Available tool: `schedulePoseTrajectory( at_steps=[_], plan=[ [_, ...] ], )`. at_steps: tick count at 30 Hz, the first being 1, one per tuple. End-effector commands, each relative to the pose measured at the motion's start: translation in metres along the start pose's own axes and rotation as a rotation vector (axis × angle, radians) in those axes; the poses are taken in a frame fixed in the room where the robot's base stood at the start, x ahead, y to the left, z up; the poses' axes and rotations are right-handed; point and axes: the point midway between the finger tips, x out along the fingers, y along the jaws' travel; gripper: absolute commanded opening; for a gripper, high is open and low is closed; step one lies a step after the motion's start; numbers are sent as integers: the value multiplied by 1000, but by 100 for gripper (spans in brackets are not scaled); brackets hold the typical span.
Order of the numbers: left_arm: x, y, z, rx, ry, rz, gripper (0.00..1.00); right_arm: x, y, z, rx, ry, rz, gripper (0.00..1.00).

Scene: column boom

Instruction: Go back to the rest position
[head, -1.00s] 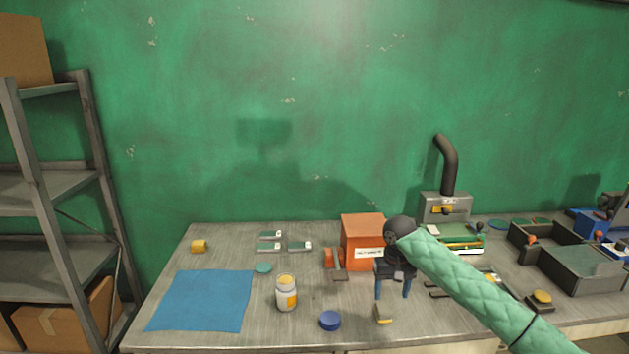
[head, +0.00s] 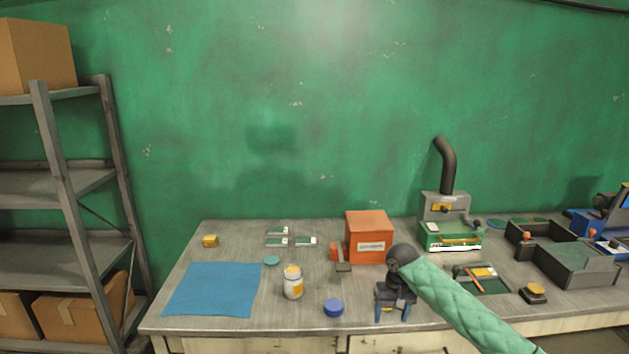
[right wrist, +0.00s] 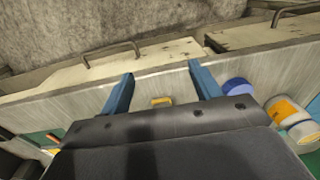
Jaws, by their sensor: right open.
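My right gripper (head: 392,316) is open and empty above the front part of the workbench (head: 225,330), its fingers pointing down. In the right wrist view its two blue fingers (right wrist: 160,85) stand apart, with a small yellow block (right wrist: 161,101) seen between and beyond them. In the head view that block is mostly hidden behind the gripper. My left gripper is not in view.
A blue cap (head: 333,307), an open jar (head: 292,283) and a blue mat (head: 212,289) lie left of my right gripper. An orange box (head: 369,238) stands behind it. Dark trays (head: 575,265) are at right. A shelf rack (head: 62,185) stands at left.

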Motion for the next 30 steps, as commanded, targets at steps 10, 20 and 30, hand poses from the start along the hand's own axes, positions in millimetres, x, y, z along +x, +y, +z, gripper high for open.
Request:
schedulePoseTrajectory(
  at_steps=[10, 20, 30],
  plan=[
    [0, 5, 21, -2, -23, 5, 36, 97, -18, 21, -17, 34, -63, 63],
    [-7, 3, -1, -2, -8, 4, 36, 235, -33, 75, -27, 94, -117, 63],
    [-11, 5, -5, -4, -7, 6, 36, 369, -38, 168, -35, 139, -126, 63]
  ],
)
